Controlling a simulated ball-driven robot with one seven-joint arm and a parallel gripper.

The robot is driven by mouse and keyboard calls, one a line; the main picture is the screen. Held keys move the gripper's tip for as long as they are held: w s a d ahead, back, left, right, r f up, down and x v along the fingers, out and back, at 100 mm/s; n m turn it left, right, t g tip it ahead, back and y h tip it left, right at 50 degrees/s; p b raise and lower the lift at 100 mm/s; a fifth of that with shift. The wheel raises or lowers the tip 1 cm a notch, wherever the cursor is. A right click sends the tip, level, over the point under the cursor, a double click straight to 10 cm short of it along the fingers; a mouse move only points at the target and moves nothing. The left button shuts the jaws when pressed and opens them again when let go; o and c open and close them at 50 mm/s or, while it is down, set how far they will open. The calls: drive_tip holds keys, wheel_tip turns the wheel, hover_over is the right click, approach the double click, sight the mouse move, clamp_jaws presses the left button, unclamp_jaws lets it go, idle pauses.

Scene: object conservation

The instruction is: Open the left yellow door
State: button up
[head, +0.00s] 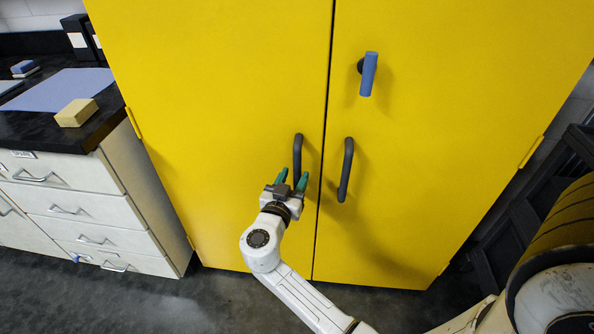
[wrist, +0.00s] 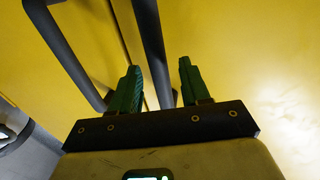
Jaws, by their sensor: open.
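The left yellow door (head: 220,90) is shut, with a thin dark seam along its right edge. Its dark grey upright bar handle (head: 298,150) is low and near that seam. My gripper (head: 294,172) is open at the lower part of this handle, its green fingers pointing at the door. The bar appears between the fingers, and the wrist view also shows a dark bar (wrist: 152,45) between the open fingertips (wrist: 158,66). Whether either finger touches the bar cannot be told. The handle's lower end is hidden by my gripper in the head view.
The right yellow door (head: 430,150) is shut, with a matching handle (head: 346,170) close by on the right and a blue handle (head: 368,74) higher up. A drawer counter (head: 90,215) stands left. A dark slatted thing (head: 510,225) is at right. Floor below is clear.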

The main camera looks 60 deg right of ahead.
sight(296, 175)
drive_tip(key=shift+w+d, duration=0.15)
drive_tip(key=shift+d, duration=1.4)
clamp_jaws()
